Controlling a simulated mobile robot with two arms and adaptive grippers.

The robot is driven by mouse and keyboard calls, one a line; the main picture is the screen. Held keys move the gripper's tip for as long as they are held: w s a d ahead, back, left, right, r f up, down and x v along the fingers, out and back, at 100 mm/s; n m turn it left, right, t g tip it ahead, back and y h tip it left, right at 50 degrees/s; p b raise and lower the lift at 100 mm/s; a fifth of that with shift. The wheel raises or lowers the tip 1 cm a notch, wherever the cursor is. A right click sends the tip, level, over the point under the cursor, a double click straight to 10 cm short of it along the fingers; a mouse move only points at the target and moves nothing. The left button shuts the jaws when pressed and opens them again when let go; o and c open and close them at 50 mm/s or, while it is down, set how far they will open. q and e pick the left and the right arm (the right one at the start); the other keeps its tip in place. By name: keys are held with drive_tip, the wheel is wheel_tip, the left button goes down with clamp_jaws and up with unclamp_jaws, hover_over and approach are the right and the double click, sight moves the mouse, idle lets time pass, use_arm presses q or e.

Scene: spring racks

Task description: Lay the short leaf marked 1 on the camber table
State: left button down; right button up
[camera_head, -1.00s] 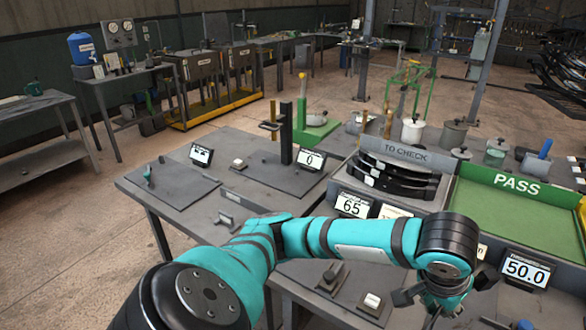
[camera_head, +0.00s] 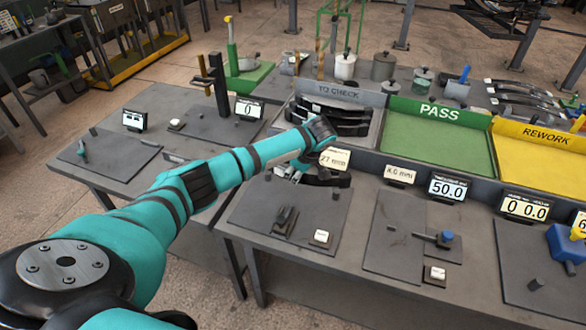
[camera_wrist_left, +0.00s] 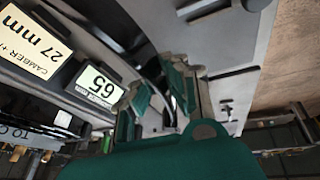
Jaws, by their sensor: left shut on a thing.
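My left gripper (camera_head: 296,171) is shut on a dark, curved leaf (camera_head: 328,180), which sticks out to the right of the fingers. In the left wrist view the leaf (camera_wrist_left: 124,30) runs between the fingers (camera_wrist_left: 158,88). No mark 1 can be read on it. The camber table (camera_head: 262,207) is a grey plate with a dark fixture (camera_head: 284,218) and a small white block (camera_head: 321,238). The gripper and leaf are over its back edge; I cannot tell whether the leaf touches it. My right gripper is not in view.
Behind stands the TO CHECK rack (camera_head: 352,94) with several dark leaves. The green PASS tray (camera_head: 440,140) and yellow REWORK tray (camera_head: 540,155) are to its right. A 27 mm card (camera_head: 334,159) and a 65 display (camera_wrist_left: 96,85) stand close to the gripper.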

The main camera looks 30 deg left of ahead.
use_arm(q)
drive_tip(key=shift+w+a+f, duration=0.1)
drive_tip(key=shift+w+a, duration=0.05)
drive_tip(key=shift+a, duration=0.1)
drive_tip(key=shift+f+b, duration=0.75)
drive_tip(key=shift+b, duration=0.25)
wheel_tip(320, 180, down, 3)
drive_tip(key=b, duration=0.3)
drive_tip(key=shift+f+b, duration=0.65)
drive_tip(key=shift+f, duration=1.15)
drive_tip(key=shift+d+p, duration=0.15)
drive_tip(key=shift+p, duration=0.65)
drive_tip(key=shift+w+a+b, duration=0.2)
drive_tip(key=shift+w+b, duration=0.25)
drive_tip(key=shift+b, duration=0.15)
